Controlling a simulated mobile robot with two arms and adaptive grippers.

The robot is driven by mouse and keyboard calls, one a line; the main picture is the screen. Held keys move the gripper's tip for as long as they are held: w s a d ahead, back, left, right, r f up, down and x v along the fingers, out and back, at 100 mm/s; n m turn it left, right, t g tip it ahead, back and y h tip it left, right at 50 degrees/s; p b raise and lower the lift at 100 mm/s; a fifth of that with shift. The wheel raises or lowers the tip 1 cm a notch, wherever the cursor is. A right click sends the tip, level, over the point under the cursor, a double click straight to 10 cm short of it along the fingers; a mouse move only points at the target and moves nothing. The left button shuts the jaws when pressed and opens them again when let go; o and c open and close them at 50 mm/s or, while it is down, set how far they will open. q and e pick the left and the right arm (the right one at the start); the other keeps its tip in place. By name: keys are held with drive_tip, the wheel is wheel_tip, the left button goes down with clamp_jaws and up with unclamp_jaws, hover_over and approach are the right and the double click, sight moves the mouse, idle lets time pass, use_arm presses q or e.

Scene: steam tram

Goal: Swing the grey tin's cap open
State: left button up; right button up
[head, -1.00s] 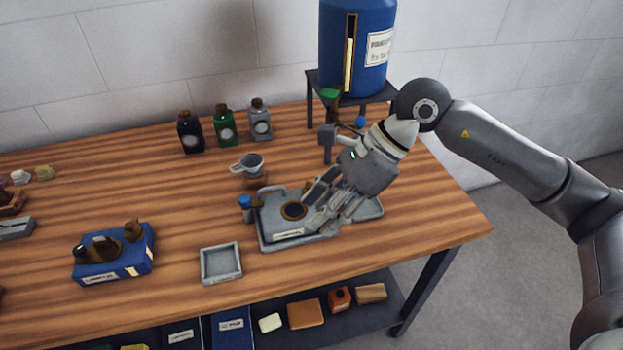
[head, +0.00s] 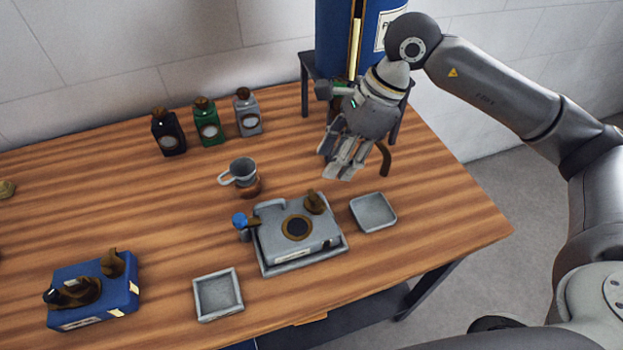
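The grey tin (head: 247,115) stands upright at the back of the table, at the right end of a row of three tins. Its brown cap (head: 243,93) sits on top and looks closed. My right gripper (head: 342,172) hangs above the table to the right of the grey tin, well apart from it, fingers pointing down. Its fingers look spread, with nothing between them. My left gripper is out of view.
A green tin (head: 208,125) and a black tin (head: 168,134) stand left of the grey one. A grey cup (head: 242,171) stands in front. A grey box (head: 275,228), two small trays and a blue box (head: 90,290) lie nearer. A blue drum (head: 335,40) stands behind my gripper.

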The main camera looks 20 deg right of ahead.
drive_tip(key=p, duration=0.1)
hover_over(315, 197)
drive_tip(key=d, duration=0.2)
drive_tip(key=f, duration=0.5)
drive_tip(key=shift+s, duration=0.3)
drive_tip(key=x, duration=0.2)
drive_tip(key=p+x, duration=0.1)
drive_tip(key=shift+w+a+f, duration=0.15)
drive_tip(key=shift+w+f, duration=0.05)
drive_tip(key=shift+f, duration=0.15)
drive_tip(key=shift+a+f, duration=0.15)
drive_tip(key=shift+f, duration=0.25)
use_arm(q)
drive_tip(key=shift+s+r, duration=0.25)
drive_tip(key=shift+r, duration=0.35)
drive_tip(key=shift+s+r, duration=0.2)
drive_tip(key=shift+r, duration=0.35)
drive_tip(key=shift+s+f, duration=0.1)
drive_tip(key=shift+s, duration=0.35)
use_arm(e)
clamp_jaws()
